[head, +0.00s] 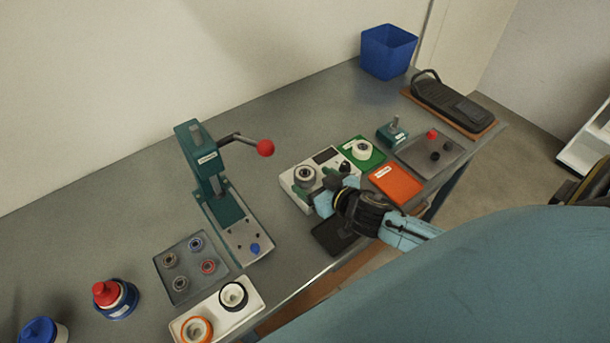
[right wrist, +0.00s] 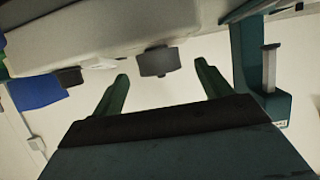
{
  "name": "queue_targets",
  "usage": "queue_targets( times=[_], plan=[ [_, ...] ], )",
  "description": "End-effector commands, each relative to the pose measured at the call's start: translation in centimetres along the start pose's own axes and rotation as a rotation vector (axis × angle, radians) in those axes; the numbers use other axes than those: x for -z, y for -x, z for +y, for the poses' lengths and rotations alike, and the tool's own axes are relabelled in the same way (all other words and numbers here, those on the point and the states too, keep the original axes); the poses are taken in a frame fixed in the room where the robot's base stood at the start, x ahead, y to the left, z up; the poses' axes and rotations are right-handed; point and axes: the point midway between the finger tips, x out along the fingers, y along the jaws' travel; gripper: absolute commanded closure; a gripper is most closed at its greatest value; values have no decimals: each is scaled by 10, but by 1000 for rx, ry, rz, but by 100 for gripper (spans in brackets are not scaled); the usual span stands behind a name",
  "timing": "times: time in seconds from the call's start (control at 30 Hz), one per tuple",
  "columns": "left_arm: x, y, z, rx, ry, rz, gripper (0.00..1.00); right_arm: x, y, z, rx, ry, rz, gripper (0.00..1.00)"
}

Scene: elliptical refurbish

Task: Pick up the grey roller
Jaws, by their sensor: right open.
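The grey roller (head: 305,175) stands on the left part of a white device (head: 288,183) in the head view. In the right wrist view, which looks upside down, the grey roller (right wrist: 158,62) shows as a short dark cylinder against the white device. My right gripper (head: 322,190) is close to the device's front right, beside the roller. Its two green fingers (right wrist: 162,82) are apart in the wrist view. The roller appears between and beyond the fingertips, and I cannot tell whether they touch it. My left gripper is not in view.
A green mat (head: 376,161) with a white roller and an orange mat (head: 397,183) lie to the right. A teal press (head: 205,165) with a red-knobbed lever stands to the left. A dark pad (head: 334,236) lies under my arm. A blue bin (head: 388,52) stands at the back.

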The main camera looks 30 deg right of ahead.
Motion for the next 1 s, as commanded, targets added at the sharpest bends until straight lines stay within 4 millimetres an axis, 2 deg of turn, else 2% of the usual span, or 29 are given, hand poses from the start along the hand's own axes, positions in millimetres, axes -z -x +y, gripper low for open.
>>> queue_targets(
  times=[0.13,0.3,0.6,1.0],
  plan=[
    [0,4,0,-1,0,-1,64,6,-21,1,-1,3,3,23],
    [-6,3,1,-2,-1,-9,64,4,-39,0,1,0,1,23],
    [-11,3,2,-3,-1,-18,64,4,-43,0,1,0,1,23],
    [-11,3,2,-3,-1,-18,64,4,-43,0,1,0,0,73]
  ],
)
